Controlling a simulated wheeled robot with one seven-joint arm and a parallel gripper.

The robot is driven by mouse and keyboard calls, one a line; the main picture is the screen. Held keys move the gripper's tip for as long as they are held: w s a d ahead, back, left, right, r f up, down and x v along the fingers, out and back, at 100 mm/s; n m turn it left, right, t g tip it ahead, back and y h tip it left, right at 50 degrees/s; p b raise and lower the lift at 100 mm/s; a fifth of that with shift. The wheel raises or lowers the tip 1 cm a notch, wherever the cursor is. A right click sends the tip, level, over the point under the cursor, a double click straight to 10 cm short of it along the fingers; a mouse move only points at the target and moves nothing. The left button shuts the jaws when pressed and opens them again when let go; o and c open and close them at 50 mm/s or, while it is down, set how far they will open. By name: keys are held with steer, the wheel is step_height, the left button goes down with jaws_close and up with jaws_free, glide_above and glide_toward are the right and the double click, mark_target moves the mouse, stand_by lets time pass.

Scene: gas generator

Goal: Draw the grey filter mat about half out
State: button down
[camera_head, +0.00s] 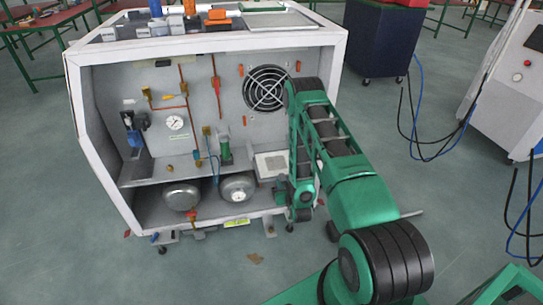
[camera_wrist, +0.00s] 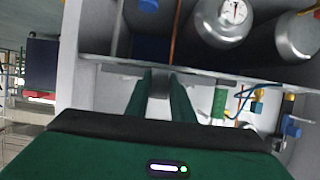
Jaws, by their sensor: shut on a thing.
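In the wrist view my gripper (camera_wrist: 160,74) has its two green fingers shut on a small grey piece, the grey filter mat (camera_wrist: 159,87), which shows between them at the edge of the shelf. Only a short part of the mat shows there; how far it is out I cannot tell. In the head view a pale framed panel (camera_head: 270,164) lies at the right end of the cabinet's shelf, partly behind my green arm. My arm hides the fingertips and the mat in that view.
The white open-fronted cabinet (camera_head: 92,150) holds a pressure gauge (camera_head: 175,122), red pipes, valves and a round fan grille (camera_head: 265,88). A dark blue cabinet (camera_head: 378,40) stands behind right. The floor in front is mostly clear.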

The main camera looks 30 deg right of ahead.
steer(key=shift+s, duration=0.15)
steer(key=c, duration=1.5)
jaws_free()
steer(key=shift+o, duration=0.2)
